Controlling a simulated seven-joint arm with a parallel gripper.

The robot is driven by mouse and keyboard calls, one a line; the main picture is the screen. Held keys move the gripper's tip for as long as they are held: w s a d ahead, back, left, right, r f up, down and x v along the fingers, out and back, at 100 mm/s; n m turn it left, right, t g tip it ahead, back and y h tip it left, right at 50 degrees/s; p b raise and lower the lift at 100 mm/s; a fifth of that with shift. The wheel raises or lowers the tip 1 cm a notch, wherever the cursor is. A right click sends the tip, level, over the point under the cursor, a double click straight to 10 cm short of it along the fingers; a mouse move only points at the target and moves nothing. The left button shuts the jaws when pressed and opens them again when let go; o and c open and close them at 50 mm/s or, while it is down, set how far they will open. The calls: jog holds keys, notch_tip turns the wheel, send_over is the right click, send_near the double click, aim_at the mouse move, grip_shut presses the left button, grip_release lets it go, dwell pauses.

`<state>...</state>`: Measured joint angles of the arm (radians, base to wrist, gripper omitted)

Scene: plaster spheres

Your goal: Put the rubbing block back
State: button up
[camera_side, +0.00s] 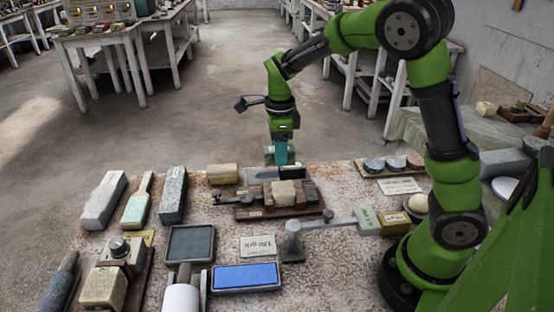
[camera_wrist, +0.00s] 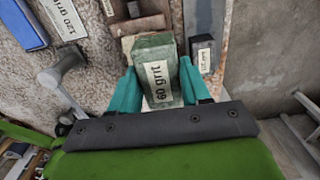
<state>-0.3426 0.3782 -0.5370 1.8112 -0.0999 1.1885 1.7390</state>
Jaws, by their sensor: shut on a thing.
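The rubbing block, a green block labelled "60 grit" (camera_wrist: 152,52), lies between the two teal fingers of my gripper (camera_wrist: 158,78) in the wrist view. A finger is against each long side, and the gripper is shut on it. In the side view my gripper (camera_side: 281,155) points down near the far edge of the table, behind the wooden clamp board (camera_side: 270,212). The block is hard to make out from the fingers there. Its underside is hidden, so I cannot tell whether it touches the table.
A flat grey tool with a black end (camera_side: 291,172) lies beside my gripper. A pale stone (camera_side: 284,194) sits on the clamp board. A metal lever arm (camera_side: 330,224), a blue stone (camera_side: 246,277) and a dark tray (camera_side: 190,244) stand nearer. Several discs (camera_side: 393,163) are at right.

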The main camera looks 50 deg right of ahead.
send_over(261, 178)
jog(key=f, duration=0.1)
notch_tip(261, 178, down, 10)
jog(key=shift+s+r, duration=0.1)
dwell(0.4)
jog(key=shift+f, duration=0.25)
jog(key=o, duration=1.1)
jog(key=shift+o, duration=0.2)
